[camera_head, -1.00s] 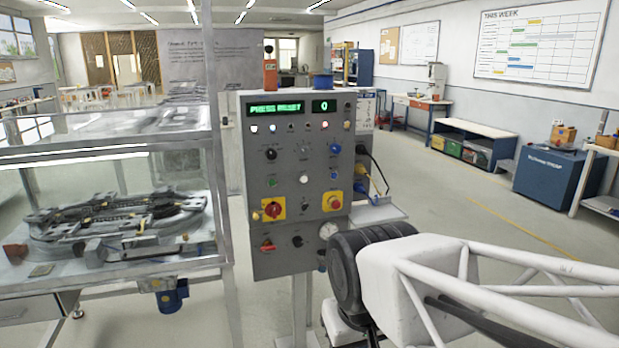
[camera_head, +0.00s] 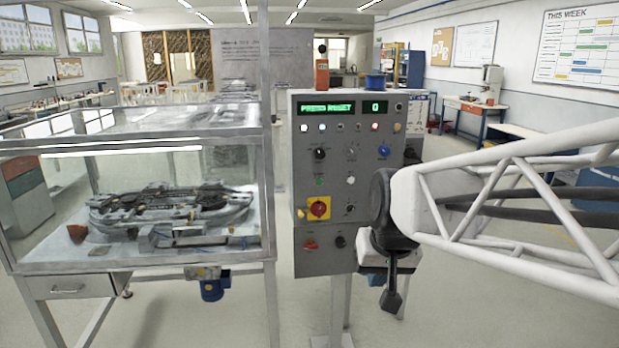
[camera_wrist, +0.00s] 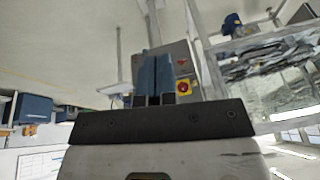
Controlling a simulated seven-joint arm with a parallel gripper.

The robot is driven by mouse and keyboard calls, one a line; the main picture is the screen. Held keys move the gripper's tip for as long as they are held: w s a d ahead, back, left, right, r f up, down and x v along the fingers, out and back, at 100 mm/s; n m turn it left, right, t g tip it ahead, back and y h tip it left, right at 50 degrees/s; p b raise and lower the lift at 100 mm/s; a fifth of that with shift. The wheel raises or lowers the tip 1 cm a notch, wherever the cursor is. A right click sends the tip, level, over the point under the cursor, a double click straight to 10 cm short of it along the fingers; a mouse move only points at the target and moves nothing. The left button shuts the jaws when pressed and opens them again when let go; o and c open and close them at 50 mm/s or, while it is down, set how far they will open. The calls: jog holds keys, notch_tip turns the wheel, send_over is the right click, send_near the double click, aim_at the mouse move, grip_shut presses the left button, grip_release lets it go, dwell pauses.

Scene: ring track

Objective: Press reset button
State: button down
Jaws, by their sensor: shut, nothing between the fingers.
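The grey control panel (camera_head: 312,262) stands upright on a post in the middle of the head view. Its green display (camera_head: 327,108) reads PRESS RESET, with a 0 (camera_head: 375,108) beside it. It carries a blue button or knob (camera_head: 384,150), a white button (camera_head: 351,180), a small green one (camera_head: 320,180) and a red knob on yellow (camera_head: 318,208). Button labels are too small to read. My gripper (camera_head: 391,300) is shut and empty, pointing down at the panel's lower right. My arm hides the panel's right part. The wrist view shows the fingers (camera_wrist: 154,80) together, the panel beyond.
A glass-walled case (camera_head: 140,262) with a ring track (camera_head: 165,212) stands close left of the panel. Open floor (camera_head: 470,310) lies at the right.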

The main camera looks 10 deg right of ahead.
aim_at(381, 178)
jog(key=w+d+r+m+t, duration=0.15)
jog(key=w+d, duration=0.25)
jog(key=w, duration=0.9)
jog(key=w+d+f+m+t, duration=0.15)
jog(key=w+d, duration=0.25)
jog(key=w, duration=1)
jog(key=w+d+f+m+t, duration=0.1)
jog(key=w+d+f, duration=0.3)
jog(key=w+d, duration=0.5)
jog(key=w+d+f+m+t+h, duration=0.1)
jog(key=w+d+f+m, duration=0.2)
jog(key=w+d, duration=0.6)
jog(key=w+f, duration=0.1)
jog(key=w, duration=0.5)
jog(key=shift+w+f+h, duration=0.2)
jog(key=shift+h, duration=0.1)
jog(key=shift+w, duration=0.15)
jog(key=w, duration=0.8)
jog(key=shift+w, duration=0.25)
